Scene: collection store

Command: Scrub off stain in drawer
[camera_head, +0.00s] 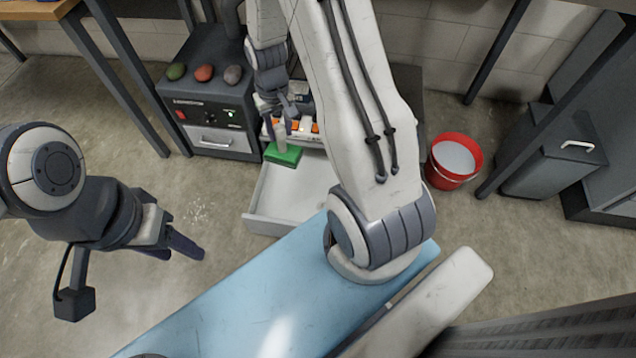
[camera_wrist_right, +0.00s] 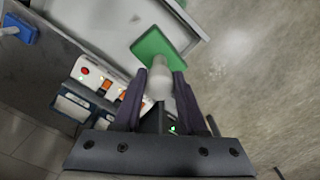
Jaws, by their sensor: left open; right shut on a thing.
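A white drawer (camera_head: 312,178) stands pulled out low down in the middle of the head view. A scrubber with a green pad (camera_head: 283,154) and a pale handle is over its back left corner. My right gripper (camera_head: 277,122) is shut on that handle, pad downward. In the right wrist view, the handle (camera_wrist_right: 160,82) is between the fingers, with the green pad (camera_wrist_right: 166,45) beyond them. I cannot tell whether the pad touches the drawer. No stain shows; my right arm hides much of the drawer. My left gripper (camera_head: 176,250) is open and empty, left of the drawer.
A red bucket (camera_head: 444,178) with pale contents stands right of the drawer. A dark machine (camera_head: 210,105) with coloured lumps on top is at left. Orange switches (camera_wrist_right: 107,84) sit beside the drawer in the wrist view. Pale specks (camera_head: 196,212) mark otherwise clear floor at left.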

